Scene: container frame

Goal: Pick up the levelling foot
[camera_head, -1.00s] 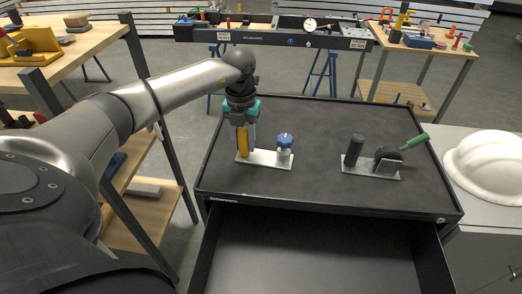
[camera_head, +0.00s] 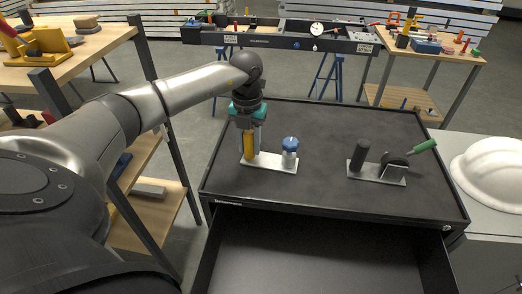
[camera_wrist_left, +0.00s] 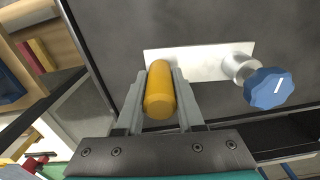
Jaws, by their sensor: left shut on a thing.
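A pale flat plate (camera_head: 270,163) lies on the dark cabinet top, with an upright yellow post at its left end and a blue knob (camera_head: 290,144) on a metal stem at its right end. No part is labelled a levelling foot, so I cannot tell whether this piece is it. My left gripper (camera_head: 250,138) points down from above and is shut on the yellow post (camera_wrist_left: 159,92), one finger on each side in the left wrist view. That view also shows the plate (camera_wrist_left: 200,62) and the lobed knob (camera_wrist_left: 268,89) to the right. My right gripper is not in view.
Another plate (camera_head: 376,179) with a black post and a green-handled black wheel stands to the right on the cabinet top (camera_head: 320,135). An open drawer (camera_head: 320,250) juts out in front. A white helmet-like dome (camera_head: 490,160) is at far right. Shelves stand left.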

